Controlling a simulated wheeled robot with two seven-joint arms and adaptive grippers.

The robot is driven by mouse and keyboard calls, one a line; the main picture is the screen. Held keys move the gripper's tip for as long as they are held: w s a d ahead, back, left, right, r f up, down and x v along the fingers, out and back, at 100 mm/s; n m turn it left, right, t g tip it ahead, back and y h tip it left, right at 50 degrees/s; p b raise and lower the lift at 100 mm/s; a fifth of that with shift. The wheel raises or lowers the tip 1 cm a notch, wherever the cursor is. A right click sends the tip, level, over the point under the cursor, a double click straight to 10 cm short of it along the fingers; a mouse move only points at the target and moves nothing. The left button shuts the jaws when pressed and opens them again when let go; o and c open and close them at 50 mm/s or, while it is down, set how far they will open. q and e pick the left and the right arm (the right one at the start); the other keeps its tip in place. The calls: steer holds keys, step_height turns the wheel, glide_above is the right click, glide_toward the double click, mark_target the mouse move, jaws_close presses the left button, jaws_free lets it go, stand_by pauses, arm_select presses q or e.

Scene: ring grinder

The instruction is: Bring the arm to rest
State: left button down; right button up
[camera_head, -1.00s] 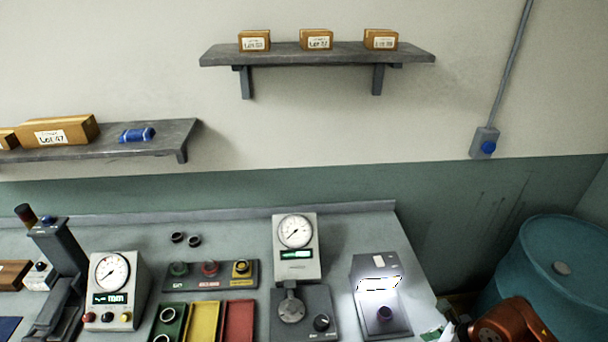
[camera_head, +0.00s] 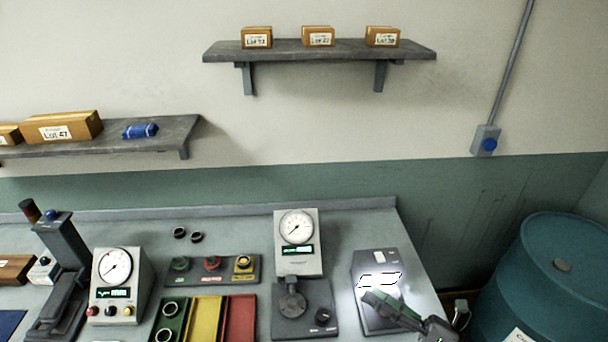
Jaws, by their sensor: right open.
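My right gripper (camera_head: 414,306) comes in at the bottom right of the head view. Its dark fingers are spread apart with nothing between them. One finger overlaps the lower part of the grey box with a bright lit window (camera_head: 368,262) at the bench's right end; I cannot tell whether they touch. The other finger is near the bench's right edge. The rest of that arm is below the picture. My left gripper is not in view.
A blue-green barrel (camera_head: 545,275) stands right of the bench. Shelves hang above.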

steer(key=w+d+r+m+t+h, duration=0.2)
steer(key=d+m+t+h, duration=0.25)
steer(key=d+m, duration=0.3)
steer(key=w+d+r+m+t+h, duration=0.1)
steer(key=w+d+m+t+h, duration=0.1)
steer(key=d+m+t+h, duration=0.5)
steer(key=s+d+f+m+g+h, duration=0.2)
steer(key=d+f+m+g+h, duration=0.2)
steer(key=d+f+m, duration=0.35)
steer(key=s+d+f+m+g+h, duration=0.1)
steer(key=d+f+m+g+h, duration=0.35)
steer(key=f+m, duration=0.5)
steer(key=s+a+f+m+g+y, duration=0.2)
steer(key=s+a+f+g, duration=0.15)
steer(key=s+f, duration=0.4)
steer(key=s+a+f+m+g+y, duration=0.1)
steer(key=s+a+f+m+g, duration=0.1)
steer(key=s+f+g, duration=0.35)
steer(key=s+a+f+m+g+y, duration=0.2)
steer(key=s+f, duration=0.5)
steer(key=f, duration=0.3)
step_height(320, 180, down, 30)
steer(key=s+a+n+g, duration=0.1)
steer(key=s+a, duration=0.1)
steer(key=s+f+g+b, duration=0.1)
steer(key=s+f, duration=1.8)
steer(key=shift+s+f+n+b, duration=0.2)
steer(key=shift+n+b, duration=0.1)
steer(key=shift+n, duration=0.05)
